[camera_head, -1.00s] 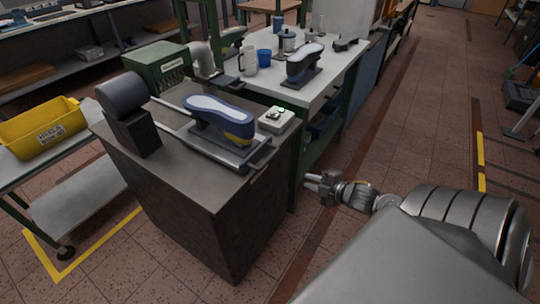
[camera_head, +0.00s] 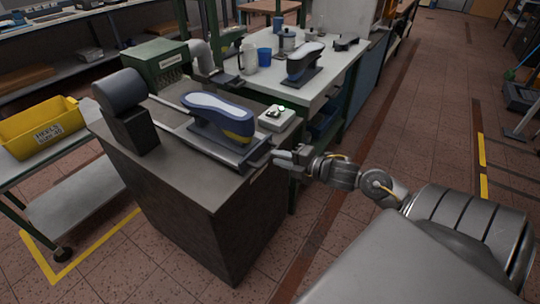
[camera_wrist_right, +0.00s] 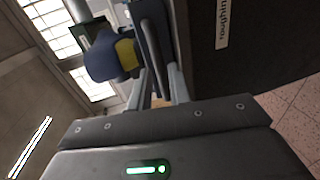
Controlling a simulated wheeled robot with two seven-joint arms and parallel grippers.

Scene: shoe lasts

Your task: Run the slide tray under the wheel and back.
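The slide tray (camera_head: 241,155) is a grey metal plate on rails on top of a dark cabinet. A blue shoe last (camera_head: 218,115) with a pale top and a yellow end lies on it; it also shows in the right wrist view (camera_wrist_right: 104,55). The wheel (camera_head: 120,90) is a dark cylinder on a block at the cabinet's left; the tray is to its right, apart from it. Contact cannot be told. My left gripper is not in view.
A white control box (camera_head: 276,118) with a green light stands beside the tray. A workbench (camera_head: 318,90) behind holds another last (camera_head: 304,62), a blue cup (camera_head: 264,57) and a jug. A yellow bin (camera_head: 40,128) is on a cart at left.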

